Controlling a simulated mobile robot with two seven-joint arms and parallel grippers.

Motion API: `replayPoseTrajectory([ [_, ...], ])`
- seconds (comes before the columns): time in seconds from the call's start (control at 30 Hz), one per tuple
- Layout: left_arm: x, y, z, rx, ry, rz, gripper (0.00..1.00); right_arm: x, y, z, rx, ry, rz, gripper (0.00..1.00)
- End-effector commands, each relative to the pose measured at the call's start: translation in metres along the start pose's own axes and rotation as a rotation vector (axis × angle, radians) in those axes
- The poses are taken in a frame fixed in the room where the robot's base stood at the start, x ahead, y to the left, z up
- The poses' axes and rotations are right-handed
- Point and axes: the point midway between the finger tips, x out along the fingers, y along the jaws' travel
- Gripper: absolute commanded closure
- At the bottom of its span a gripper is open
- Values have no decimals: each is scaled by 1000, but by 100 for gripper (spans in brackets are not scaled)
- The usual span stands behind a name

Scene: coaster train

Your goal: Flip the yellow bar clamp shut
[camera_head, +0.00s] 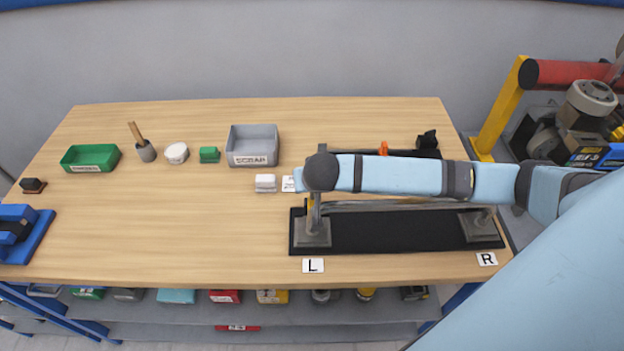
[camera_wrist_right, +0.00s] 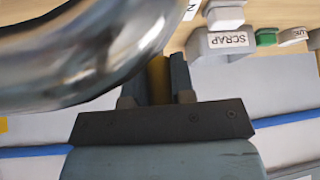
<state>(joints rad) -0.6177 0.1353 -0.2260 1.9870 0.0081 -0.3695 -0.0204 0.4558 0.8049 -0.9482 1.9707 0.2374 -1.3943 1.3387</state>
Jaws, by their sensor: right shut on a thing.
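The yellow bar clamp stands at the left post (camera_head: 313,230) of the black fixture (camera_head: 385,230). Only a small yellow part of it shows in the head view, under my right wrist. In the right wrist view its yellow lever (camera_wrist_right: 158,80) sits between the two fingers of my right gripper (camera_wrist_right: 157,78), which is shut on it. In the head view the gripper is mostly hidden by my own arm. A grey metal bar (camera_head: 400,206) lies across the fixture between the two posts; a large shiny curved metal surface fills the upper left of the wrist view. My left gripper is not in view.
A grey SCRAP bin (camera_head: 253,147), a white block (camera_head: 265,183), a green block (camera_head: 209,155) and a green tray (camera_head: 90,158) stand farther left. L (camera_head: 313,265) and R (camera_head: 487,259) labels lie at the front edge.

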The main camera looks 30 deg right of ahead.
Motion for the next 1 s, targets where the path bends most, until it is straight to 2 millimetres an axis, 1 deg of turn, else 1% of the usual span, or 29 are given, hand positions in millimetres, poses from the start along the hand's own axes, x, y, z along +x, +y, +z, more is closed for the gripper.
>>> replayPoseTrajectory([
  [0.13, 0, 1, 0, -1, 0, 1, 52, 1, 0, 2, -2, -2, 1, 100],
  [0.17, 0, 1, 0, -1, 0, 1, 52, 1, 0, 2, -2, -3, 1, 70],
  [0.2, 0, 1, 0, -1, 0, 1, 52, 1, 0, 2, -2, -3, 1, 61],
  [0.23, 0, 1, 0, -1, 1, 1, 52, 1, 0, 2, -2, -2, 1, 54],
  [0.27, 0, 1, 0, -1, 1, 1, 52, 1, 0, 1, -2, -2, 1, 52],
  [0.53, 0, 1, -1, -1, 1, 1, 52, 0, 0, 1, -1, -2, 0, 52],
  [0.67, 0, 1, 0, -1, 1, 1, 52, -10, 0, 1, -1, -2, 0, 52],
  [0.77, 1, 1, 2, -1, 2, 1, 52, -27, 0, 1, -1, 0, -2, 52],
  [1.0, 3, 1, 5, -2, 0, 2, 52, -84, 0, 2, -1, -1, -4, 52],
])
